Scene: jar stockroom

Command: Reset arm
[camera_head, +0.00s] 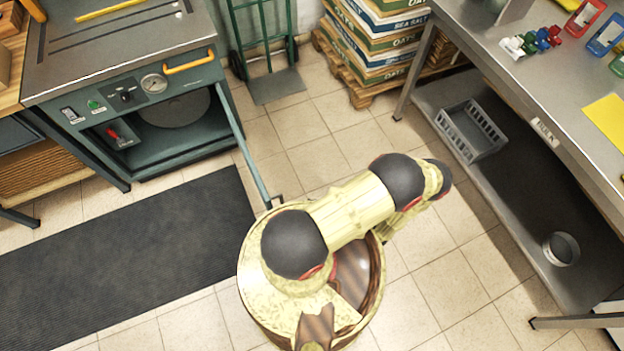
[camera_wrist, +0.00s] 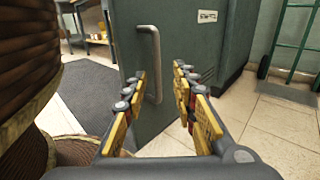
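My gripper (camera_wrist: 158,88) is open in the wrist view, its two yellow and black fingers apart with nothing visibly clamped. Beyond the fingertips stands a green door (camera_wrist: 178,35) with a grey vertical bar handle (camera_wrist: 155,55). The handle appears in the gap between the fingers; I cannot tell how far beyond the tips it is. In the head view my arm (camera_head: 350,212) is bent over my base and points to the right; the gripper itself is hidden there. The door (camera_head: 243,145) shows edge-on, swung open from the green machine (camera_head: 150,115).
A black mat (camera_head: 130,260) lies left of me. A steel bench (camera_head: 545,80) with a lower shelf, a grey basket (camera_head: 470,132) and a metal tin (camera_head: 561,249) is at right. A hand truck (camera_head: 268,50) and stacked boxes (camera_head: 375,40) stand behind. Tiled floor between is clear.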

